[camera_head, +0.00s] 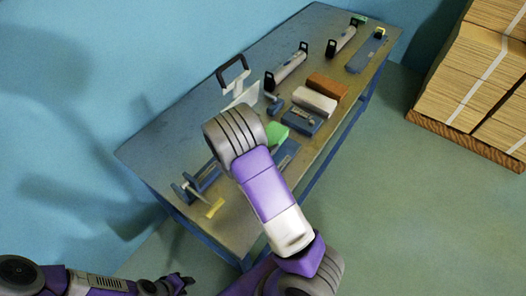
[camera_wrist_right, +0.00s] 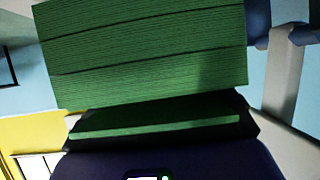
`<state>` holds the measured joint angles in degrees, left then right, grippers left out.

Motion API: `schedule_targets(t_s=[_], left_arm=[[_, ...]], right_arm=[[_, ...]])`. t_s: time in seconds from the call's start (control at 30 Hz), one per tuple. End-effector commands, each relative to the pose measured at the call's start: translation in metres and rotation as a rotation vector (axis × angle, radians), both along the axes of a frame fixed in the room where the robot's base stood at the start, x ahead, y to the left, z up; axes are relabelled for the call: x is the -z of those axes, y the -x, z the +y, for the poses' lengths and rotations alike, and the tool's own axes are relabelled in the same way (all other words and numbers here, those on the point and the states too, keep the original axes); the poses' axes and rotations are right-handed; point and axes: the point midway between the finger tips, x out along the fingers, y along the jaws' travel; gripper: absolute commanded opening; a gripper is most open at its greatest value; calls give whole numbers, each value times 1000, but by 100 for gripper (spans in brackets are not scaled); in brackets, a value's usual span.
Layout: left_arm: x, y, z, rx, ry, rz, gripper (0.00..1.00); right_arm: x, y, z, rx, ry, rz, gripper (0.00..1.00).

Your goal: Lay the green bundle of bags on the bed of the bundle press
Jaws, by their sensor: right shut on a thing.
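The green bundle of bags (camera_wrist_right: 150,50) fills the top of the right wrist view, with dark bands or seams across its face. My right gripper (camera_wrist_right: 160,118) is shut on it; its dark fingers show just below, with a green strip between them. In the head view part of the green bundle (camera_head: 278,133) shows beside my right wrist, which hides the right gripper. A white frame with a black handle (camera_head: 240,92) behind the wrist may be the bundle press; its bed is largely hidden. My left gripper (camera_head: 180,284) hangs low at the left, away from the table; its opening is unclear.
A blue stand (camera_head: 190,188) and a yellow piece (camera_head: 214,208) lie at the near end. Stacked cardboard (camera_head: 475,70) stands right.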

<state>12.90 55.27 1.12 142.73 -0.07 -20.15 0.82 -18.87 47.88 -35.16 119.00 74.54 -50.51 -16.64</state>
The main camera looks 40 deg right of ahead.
Motion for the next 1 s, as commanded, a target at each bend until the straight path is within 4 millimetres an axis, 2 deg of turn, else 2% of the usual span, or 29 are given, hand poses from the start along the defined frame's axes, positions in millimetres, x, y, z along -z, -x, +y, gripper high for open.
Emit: schedule_targets(t_s=[0.17,0.33,0.67,0.7,0.8,1.0], left_arm=[[5,0,0,0,0,0,38],[12,0,0,0,0,-1,38],[12,-1,0,1,0,-1,38],[13,0,0,1,0,-1,38],[12,0,0,1,0,-1,38],[12,0,0,1,0,-1,38]], right_arm=[[15,0,0,-2,1,1,43],[39,0,0,-1,1,0,43],[42,-1,0,-1,-1,-2,43],[43,0,0,-2,-1,-1,86],[42,0,0,-2,-1,-1,100],[42,0,0,-2,-1,-1,100]])
